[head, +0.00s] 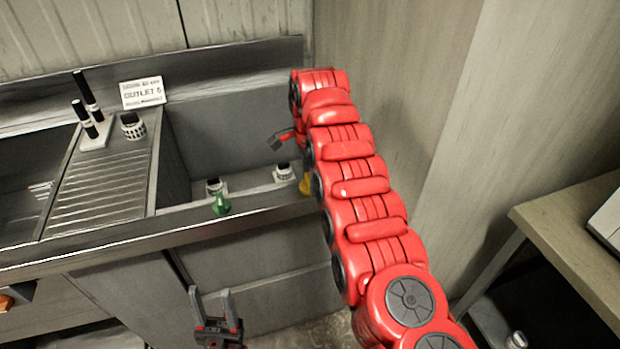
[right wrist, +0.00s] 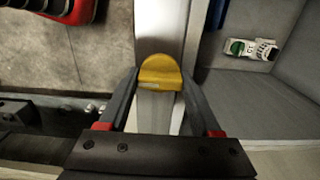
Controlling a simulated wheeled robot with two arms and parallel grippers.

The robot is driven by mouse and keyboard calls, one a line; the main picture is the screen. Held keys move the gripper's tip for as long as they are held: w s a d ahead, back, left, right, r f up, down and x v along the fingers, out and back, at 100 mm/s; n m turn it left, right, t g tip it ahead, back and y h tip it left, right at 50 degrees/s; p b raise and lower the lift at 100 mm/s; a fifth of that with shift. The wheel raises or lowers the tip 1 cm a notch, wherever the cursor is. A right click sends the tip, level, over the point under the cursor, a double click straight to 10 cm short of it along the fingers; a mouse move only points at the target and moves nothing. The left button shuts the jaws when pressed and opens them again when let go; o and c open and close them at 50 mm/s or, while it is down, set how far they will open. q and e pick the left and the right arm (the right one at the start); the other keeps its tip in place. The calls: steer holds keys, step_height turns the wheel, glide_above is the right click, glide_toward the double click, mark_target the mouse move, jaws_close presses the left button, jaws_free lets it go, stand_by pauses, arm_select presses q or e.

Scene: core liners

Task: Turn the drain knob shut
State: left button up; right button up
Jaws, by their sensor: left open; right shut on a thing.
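A yellow knob (right wrist: 160,70) sits on the sink's metal front rim in the right wrist view. The fingers of my right gripper (right wrist: 160,80) lie on either side of it and are shut on it. In the head view only a sliver of the yellow knob (head: 305,184) shows beside my red right arm, which hides most of that gripper. My left gripper (head: 216,306) is open and empty, low in front of the sink cabinet. I cannot read a drain marking on either knob.
The sink basin (head: 225,120) holds two white items with dark markings (head: 215,186) (head: 284,172). An outlet sign (head: 143,92) stands behind. A wooden table (head: 570,235) is at right.

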steer(key=o, duration=1.4)
steer(key=shift+r, duration=0.1)
steer(key=shift+r, duration=0.3)
step_height(320, 180, up, 3)
steer(key=shift+w+d+r+p, duration=0.1)
steer(key=shift+r+p, duration=0.05)
steer(key=shift+p, duration=0.55)
step_height(320, 180, up, 13)
steer(key=p, duration=1.3)
steer(key=shift+r, duration=0.15)
